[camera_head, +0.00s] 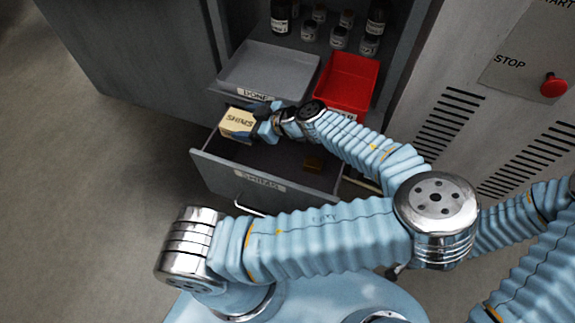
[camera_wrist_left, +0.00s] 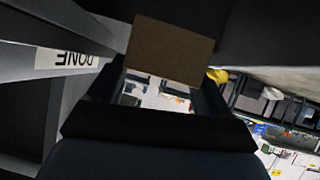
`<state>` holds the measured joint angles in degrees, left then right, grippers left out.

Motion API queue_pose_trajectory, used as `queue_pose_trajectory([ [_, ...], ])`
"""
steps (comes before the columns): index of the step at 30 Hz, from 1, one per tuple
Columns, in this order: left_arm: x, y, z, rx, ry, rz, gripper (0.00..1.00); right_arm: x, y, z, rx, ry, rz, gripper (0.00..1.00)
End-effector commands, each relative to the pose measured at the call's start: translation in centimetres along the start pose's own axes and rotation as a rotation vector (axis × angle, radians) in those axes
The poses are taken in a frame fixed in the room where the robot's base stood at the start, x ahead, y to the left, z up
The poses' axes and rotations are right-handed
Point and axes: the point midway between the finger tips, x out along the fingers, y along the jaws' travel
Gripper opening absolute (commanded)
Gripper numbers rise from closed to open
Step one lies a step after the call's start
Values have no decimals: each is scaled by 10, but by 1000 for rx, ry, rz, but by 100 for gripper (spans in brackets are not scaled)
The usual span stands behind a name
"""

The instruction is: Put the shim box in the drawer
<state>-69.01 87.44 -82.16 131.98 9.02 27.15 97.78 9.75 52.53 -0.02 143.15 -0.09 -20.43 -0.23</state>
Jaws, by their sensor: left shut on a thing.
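The shim box (camera_head: 237,120) is a small cream box with "SHIMS" printed on it. My left gripper (camera_head: 262,128) is shut on it and holds it over the left part of the open drawer. In the left wrist view the box shows as a plain brown face (camera_wrist_left: 170,50) between the two fingers (camera_wrist_left: 165,80). The grey drawer (camera_head: 216,170) is pulled out, with a label and a handle on its front. My left arm hides part of the drawer's right side. My right gripper is out of view.
A panel with a red stop button (camera_head: 553,85) is at right.

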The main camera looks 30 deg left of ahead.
Motion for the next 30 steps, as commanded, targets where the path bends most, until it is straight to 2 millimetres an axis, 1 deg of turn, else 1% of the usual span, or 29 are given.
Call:
queue_pose_trajectory([
  [1, 8, -2, 14, 1, 1, 0, 9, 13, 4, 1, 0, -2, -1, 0],
  [3, 17, -5, 29, 2, 1, -1, 9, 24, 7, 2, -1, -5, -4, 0],
  [7, 28, -8, 49, 2, 2, -1, 9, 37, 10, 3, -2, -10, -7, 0],
  [11, 36, -10, 63, 1, 1, 0, 9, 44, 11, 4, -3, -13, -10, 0],
  [15, 51, -15, 88, 3, 2, -2, 9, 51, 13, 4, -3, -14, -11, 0],
  [18, 59, -17, 103, 2, 1, -1, 9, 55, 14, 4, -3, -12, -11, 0],
  [23, 66, -19, 115, 1, 1, -1, 9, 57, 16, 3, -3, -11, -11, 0],
  [30, 82, -23, 143, 0, 1, 0, 9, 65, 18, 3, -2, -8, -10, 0],
])
